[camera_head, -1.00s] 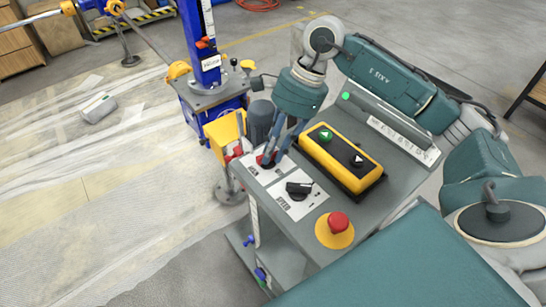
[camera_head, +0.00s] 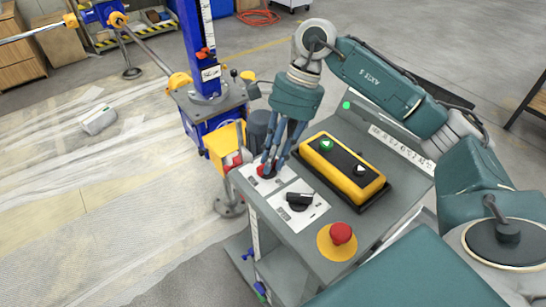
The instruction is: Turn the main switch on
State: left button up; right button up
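The main switch appears to be the red knob (camera_head: 263,171) on a white label plate at the left end of the grey control panel (camera_head: 297,240). My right gripper (camera_head: 271,168) points down at this knob, its blue-grey fingers close around or against it. The fingers hide much of the knob, so its turned position and whether the fingers grip it cannot be told. A black rotary switch (camera_head: 299,201) sits on a second white plate nearer the front. My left gripper is not in view.
A yellow box with green and black buttons (camera_head: 343,170) stands right of the switches. A red emergency stop (camera_head: 341,233) is at the panel's front. A blue column (camera_head: 203,50) and a yellow part (camera_head: 225,146) stand close behind and left.

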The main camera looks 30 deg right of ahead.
jog(key=shift+o, duration=1.3)
jog(key=v, duration=1.2)
jog(key=shift+s+a, duration=0.1)
